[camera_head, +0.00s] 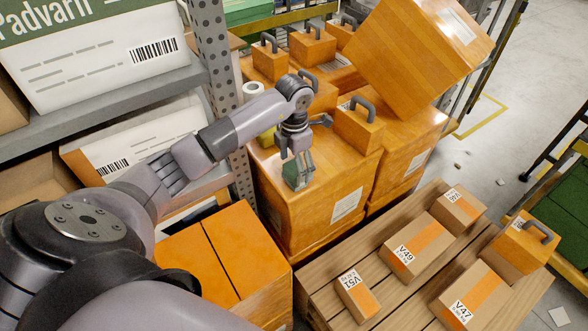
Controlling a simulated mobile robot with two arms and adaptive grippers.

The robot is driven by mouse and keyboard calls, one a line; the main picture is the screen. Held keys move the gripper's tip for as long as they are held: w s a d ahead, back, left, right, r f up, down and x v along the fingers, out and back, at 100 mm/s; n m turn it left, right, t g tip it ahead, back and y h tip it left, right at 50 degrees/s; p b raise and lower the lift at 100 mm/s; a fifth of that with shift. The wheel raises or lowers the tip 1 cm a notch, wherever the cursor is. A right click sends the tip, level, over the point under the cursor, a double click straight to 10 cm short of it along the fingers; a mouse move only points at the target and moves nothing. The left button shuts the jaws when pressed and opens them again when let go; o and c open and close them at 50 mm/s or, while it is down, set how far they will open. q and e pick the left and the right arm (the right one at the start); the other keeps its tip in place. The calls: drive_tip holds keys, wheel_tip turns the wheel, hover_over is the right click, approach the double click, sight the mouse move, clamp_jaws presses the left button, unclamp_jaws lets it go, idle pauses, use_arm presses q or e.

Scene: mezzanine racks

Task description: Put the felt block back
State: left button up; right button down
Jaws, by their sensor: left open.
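My left gripper (298,174) is open and points down over the top of an orange carton (312,208) in the middle of the view. A grey-green shape shows at its fingertips; I cannot tell whether it is part of the fingers. No thing here can be surely told as the felt block. Orange blocks with dark handles stand nearby: one (357,129) just right of the gripper, others (270,61) (312,46) behind it. Another handled block (523,246) sits on the wooden pallet (316,283) at the right. My right gripper is out of view.
A grey rack post (215,62) and shelf (95,112) stand close by my left arm. A large tilted carton (420,50) rises behind. A white roll (253,91) lies near the forearm. Labelled boxes (418,248) stand on the pallet. Open floor (505,120) shows at right.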

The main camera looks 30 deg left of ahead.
sight(294, 168)
use_arm(q)
wheel_tip(294, 168, up, 10)
drive_tip(key=b, duration=0.1)
drive_tip(key=shift+b, duration=0.3)
idle(0.4)
